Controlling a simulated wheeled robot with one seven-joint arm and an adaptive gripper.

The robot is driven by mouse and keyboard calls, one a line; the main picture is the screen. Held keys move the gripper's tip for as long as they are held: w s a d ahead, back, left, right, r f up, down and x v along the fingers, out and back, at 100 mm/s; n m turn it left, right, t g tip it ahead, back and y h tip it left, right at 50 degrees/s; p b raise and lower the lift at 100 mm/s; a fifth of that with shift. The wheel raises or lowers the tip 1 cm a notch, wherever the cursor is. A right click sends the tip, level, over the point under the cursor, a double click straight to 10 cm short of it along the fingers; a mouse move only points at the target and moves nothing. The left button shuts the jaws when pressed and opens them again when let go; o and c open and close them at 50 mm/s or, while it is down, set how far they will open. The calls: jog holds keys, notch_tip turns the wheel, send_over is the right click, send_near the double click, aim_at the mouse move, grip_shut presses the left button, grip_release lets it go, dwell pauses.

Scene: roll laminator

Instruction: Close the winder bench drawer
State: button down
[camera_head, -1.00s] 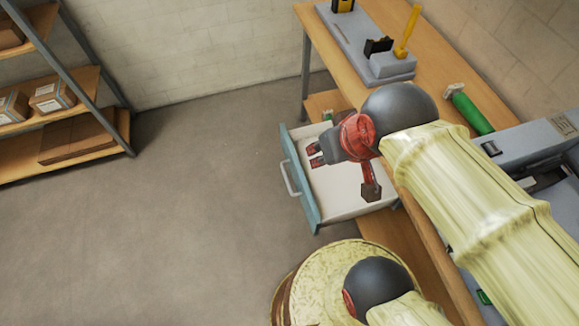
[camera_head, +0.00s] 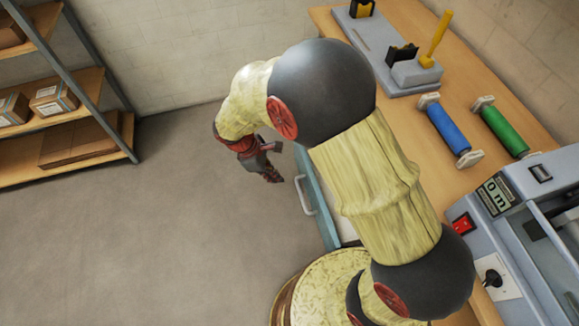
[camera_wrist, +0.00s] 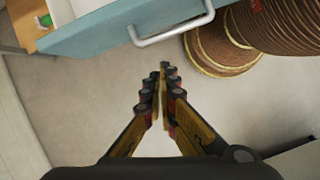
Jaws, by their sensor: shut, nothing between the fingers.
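The winder bench drawer (camera_head: 318,207) stands pulled out from the bench in the head view, with its blue-green front and pale handle (camera_head: 304,195). My arm hides most of its inside. My gripper (camera_head: 272,176) is to the left of the drawer front, outside the drawer, pointing down. In the wrist view the drawer front (camera_wrist: 105,32) and handle (camera_wrist: 172,34) cross the top. My gripper (camera_wrist: 163,68) is shut and empty there, with its fingertips below the handle in the picture and apart from it.
The bench top (camera_head: 405,105) holds a blue roller (camera_head: 447,128), a green roller (camera_head: 503,130) and the grey laminator (camera_head: 520,215). A shelf with boxes (camera_head: 52,100) stands at the left. The grey floor (camera_head: 180,230) left of the drawer is clear.

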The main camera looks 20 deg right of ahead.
jog(key=w+r+n+t, duration=0.1)
jog(key=w+n, duration=0.1)
jog(key=w, duration=0.3)
jog(key=d+f+n+b, duration=0.1)
jog(key=d+f+b, duration=0.3)
jog(key=d+f, duration=0.3)
jog(key=shift+s+d+f+n+b, duration=0.25)
jog(key=shift+f+n+b, duration=0.1)
jog(key=shift+f, duration=0.7)
jog(key=d+p, duration=0.7)
jog(key=d, duration=2.4)
jog(key=shift+p, duration=0.4)
jog(key=shift+w, duration=0.1)
